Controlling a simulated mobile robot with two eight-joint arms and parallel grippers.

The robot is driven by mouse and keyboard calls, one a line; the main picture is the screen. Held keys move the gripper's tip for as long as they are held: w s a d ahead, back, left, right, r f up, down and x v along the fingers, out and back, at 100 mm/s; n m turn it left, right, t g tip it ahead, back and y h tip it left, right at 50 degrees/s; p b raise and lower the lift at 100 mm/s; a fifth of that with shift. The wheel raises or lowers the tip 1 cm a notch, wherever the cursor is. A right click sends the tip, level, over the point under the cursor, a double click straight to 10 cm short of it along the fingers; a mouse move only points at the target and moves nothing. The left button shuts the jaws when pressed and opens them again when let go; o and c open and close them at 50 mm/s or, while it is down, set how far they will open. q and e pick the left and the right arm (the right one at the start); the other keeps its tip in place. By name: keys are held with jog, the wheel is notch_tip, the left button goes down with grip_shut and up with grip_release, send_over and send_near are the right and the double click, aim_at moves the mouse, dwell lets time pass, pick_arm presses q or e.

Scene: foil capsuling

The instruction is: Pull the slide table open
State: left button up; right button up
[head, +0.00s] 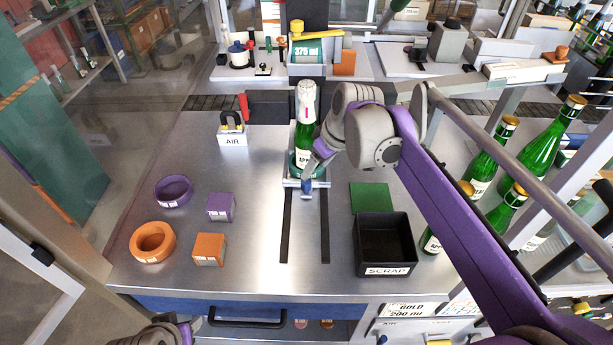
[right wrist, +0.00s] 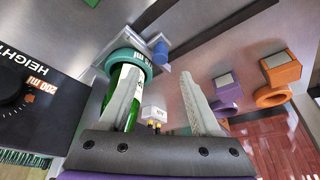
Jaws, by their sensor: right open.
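The slide table (head: 293,182) is a small metal plate at the back end of two dark slots (head: 325,228) in the steel worktop. A blue knob (head: 306,187) is on its front; it also shows in the right wrist view (right wrist: 160,50). A green bottle (head: 303,135) with a pale capsule stands upright on the slide table in a teal ring (right wrist: 128,62). My right gripper (head: 316,160) is open just right of the bottle, close to the knob. In the right wrist view its fingers (right wrist: 164,88) are spread, with the left finger overlapping the bottle. My left gripper's fingers are out of view.
A black scrap bin (head: 371,268) and green square (head: 371,197) are right of the slots. Orange (head: 153,242) and purple (head: 173,190) rings and blocks lie left. An AIR clamp (head: 232,133) stands back left. The worktop between the slots is clear.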

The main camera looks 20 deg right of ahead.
aim_at(307, 182)
jog(key=x, duration=0.8)
grip_shut()
dwell(1.3)
